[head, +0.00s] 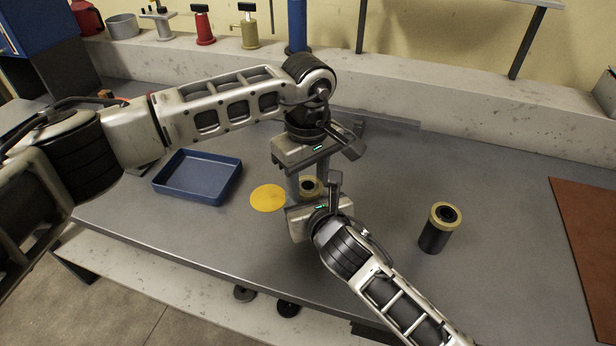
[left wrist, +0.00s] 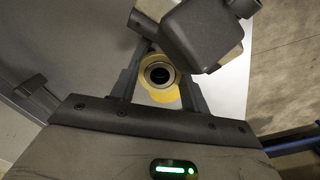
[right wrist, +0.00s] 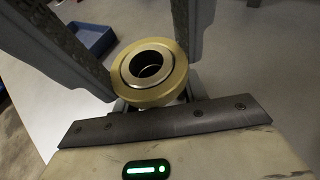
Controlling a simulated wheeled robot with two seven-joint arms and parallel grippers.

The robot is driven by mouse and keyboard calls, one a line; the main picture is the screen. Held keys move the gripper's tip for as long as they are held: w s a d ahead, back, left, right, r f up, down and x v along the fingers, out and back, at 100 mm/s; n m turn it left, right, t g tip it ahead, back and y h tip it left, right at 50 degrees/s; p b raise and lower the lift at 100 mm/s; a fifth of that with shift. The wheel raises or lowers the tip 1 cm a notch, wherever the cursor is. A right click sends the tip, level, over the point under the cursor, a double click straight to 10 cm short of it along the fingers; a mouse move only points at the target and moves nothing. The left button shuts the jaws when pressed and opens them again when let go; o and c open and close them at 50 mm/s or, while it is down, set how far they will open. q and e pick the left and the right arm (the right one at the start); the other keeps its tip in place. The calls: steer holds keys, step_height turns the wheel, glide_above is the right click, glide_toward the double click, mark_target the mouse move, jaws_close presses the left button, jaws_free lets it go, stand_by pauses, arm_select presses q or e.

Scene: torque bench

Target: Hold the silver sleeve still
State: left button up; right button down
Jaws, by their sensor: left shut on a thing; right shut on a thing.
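The silver sleeve shows in the right wrist view as a silver rim (right wrist: 150,83) around a dark hole, inside a wide brass-coloured ring (right wrist: 148,99). In the head view the brass-coloured ring (head: 311,187) sits between my two grippers, and the sleeve's body is mostly hidden. My left gripper (head: 307,178) reaches in from behind and is shut on the sleeve; the silver rim also shows between its fingers in the left wrist view (left wrist: 160,64). My right gripper (head: 325,192) comes in from the front, its fingers on both sides of the brass-coloured ring.
A yellow disc (head: 268,198) lies flat left of the grippers, beside an empty blue tray (head: 198,198). A dark cylinder with a brass-coloured top (head: 434,238) stands to the right. A brown mat (head: 590,225) lies at the far right. The bench between is clear.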

arm_select(q)
steer(key=o, duration=1.1)
step_height(320, 180, up, 4)
steer(key=shift+r, duration=0.2)
steer(key=shift+c, duration=0.4)
steer(key=shift+r+m, duration=0.8)
steer(key=shift+m, duration=0.3)
steer(key=r+m, duration=0.1)
steer(key=m, duration=0.2)
steer(key=shift+r+m, duration=0.4)
steer(key=shift+f, duration=0.1)
steer(key=shift+m, duration=0.3)
step_height(320, 180, down, 8)
steer(key=shift+r, duration=0.2)
steer(key=shift+c, duration=0.3)
